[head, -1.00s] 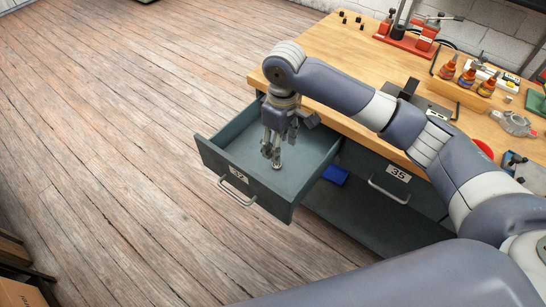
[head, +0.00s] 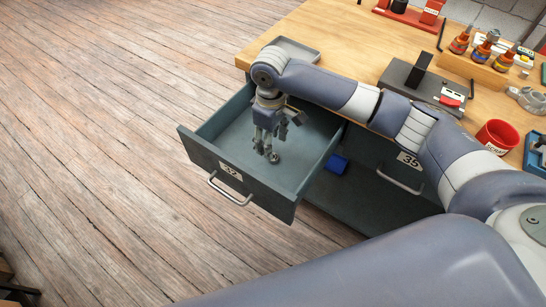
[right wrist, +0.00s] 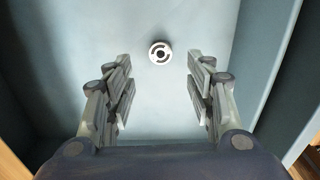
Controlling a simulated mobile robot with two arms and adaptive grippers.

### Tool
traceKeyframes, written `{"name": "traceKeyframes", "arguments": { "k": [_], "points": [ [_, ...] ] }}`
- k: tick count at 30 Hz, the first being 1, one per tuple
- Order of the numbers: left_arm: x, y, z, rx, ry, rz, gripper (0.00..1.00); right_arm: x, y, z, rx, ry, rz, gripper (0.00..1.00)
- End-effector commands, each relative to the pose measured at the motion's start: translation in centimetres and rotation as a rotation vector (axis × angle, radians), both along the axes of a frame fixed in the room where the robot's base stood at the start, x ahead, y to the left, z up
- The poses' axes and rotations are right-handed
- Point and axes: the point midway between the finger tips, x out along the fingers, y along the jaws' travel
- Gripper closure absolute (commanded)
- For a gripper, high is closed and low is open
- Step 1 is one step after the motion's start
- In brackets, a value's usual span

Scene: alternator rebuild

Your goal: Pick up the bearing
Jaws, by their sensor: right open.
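The bearing (head: 273,157) is a small metal ring on the floor of the open drawer (head: 318,168) marked 32. In the right wrist view the bearing (right wrist: 160,52) lies flat, centred left to right, ahead of the fingertips. My right gripper (head: 268,146) points down into the drawer, close above the bearing. In the wrist view the fingers of my right gripper (right wrist: 158,88) are spread wide, with nothing between them. The height of the fingertips above the drawer floor is hard to tell. My left gripper is not in view.
The drawer walls surround my right gripper. The wooden bench (head: 345,50) above bears a grey tray (head: 297,49), a red cup (head: 497,137), several bottles and a dark fixture (head: 420,85). A blue object (head: 336,163) lies beside the drawer, under the drawer marked 35 (head: 400,178).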

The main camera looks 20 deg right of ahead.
Motion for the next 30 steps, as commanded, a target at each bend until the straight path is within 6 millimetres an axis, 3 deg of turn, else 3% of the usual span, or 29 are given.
{"name": "traceKeyframes", "arguments": {
  "k": [12, 21, 23, 27, 28, 30],
  "points": [
    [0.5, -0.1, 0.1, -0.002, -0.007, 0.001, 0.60, -0.7, -0.4, -5.0, -0.001, 0.002, 0.001, 0.50],
    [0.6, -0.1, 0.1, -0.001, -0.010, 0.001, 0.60, -0.7, -0.4, -5.5, 0.001, -0.001, 0.002, 0.50],
    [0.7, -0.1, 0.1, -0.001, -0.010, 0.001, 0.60, -0.7, -0.4, -5.5, 0.001, -0.001, 0.002, 0.62],
    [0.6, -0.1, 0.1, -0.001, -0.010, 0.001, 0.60, -0.7, -0.4, -5.5, 0.001, -0.001, 0.001, 0.93],
    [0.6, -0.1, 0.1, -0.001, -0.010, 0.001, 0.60, -0.7, -0.4, -5.5, 0.001, -0.001, 0.001, 0.99],
    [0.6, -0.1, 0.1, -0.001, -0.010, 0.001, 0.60, -0.7, -0.4, -5.5, 0.001, -0.001, 0.001, 0.99]
  ]
}}
